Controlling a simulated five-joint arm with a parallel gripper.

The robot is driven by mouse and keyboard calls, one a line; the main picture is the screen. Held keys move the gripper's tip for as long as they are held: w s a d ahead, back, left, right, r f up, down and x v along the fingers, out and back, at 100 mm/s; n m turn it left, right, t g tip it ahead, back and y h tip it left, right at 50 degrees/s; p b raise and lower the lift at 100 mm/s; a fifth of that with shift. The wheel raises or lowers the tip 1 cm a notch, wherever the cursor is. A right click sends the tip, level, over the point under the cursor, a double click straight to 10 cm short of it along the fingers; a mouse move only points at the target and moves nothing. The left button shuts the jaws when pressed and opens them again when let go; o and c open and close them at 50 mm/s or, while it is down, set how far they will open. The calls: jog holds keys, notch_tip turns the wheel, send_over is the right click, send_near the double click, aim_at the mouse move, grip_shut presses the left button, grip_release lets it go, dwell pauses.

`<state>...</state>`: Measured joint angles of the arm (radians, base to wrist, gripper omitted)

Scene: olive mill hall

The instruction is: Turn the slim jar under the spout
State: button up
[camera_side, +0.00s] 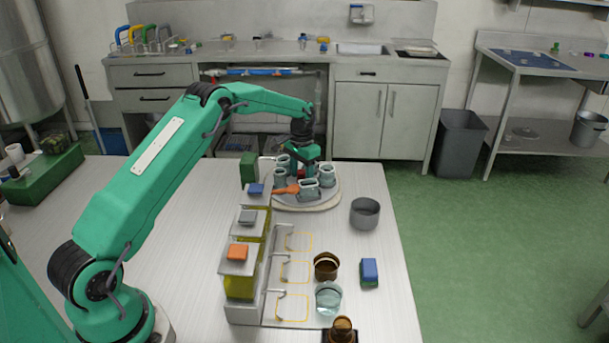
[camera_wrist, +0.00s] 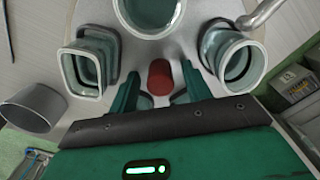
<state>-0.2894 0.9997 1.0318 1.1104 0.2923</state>
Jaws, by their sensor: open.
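A round grey turntable (camera_side: 318,206) carries several glass jars near the back of the white table. A square-mouthed jar (camera_wrist: 88,68) and a round-mouthed jar (camera_wrist: 232,60) flank my gripper (camera_wrist: 160,88) in the wrist view. A wider round jar (camera_wrist: 150,12) is cut by the top edge. I cannot tell which jar is the slim one. A red knob (camera_wrist: 160,77) stands between my open fingers, apart from both as far as I see. A bent metal spout (camera_wrist: 262,14) reaches over the turntable's edge. In the side view, my gripper (camera_side: 300,172) is low among the jars.
A grey bowl (camera_side: 365,212), brown cup (camera_side: 326,266), clear glass (camera_side: 328,297) and blue block (camera_side: 369,270) stand nearby. The table's right edge is clear.

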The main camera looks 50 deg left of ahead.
grip_shut()
jog(key=shift+m, duration=0.6)
jog(key=shift+w+m, duration=0.1)
jog(key=shift+m, duration=2.9)
jog(key=shift+r, duration=0.1)
grip_release()
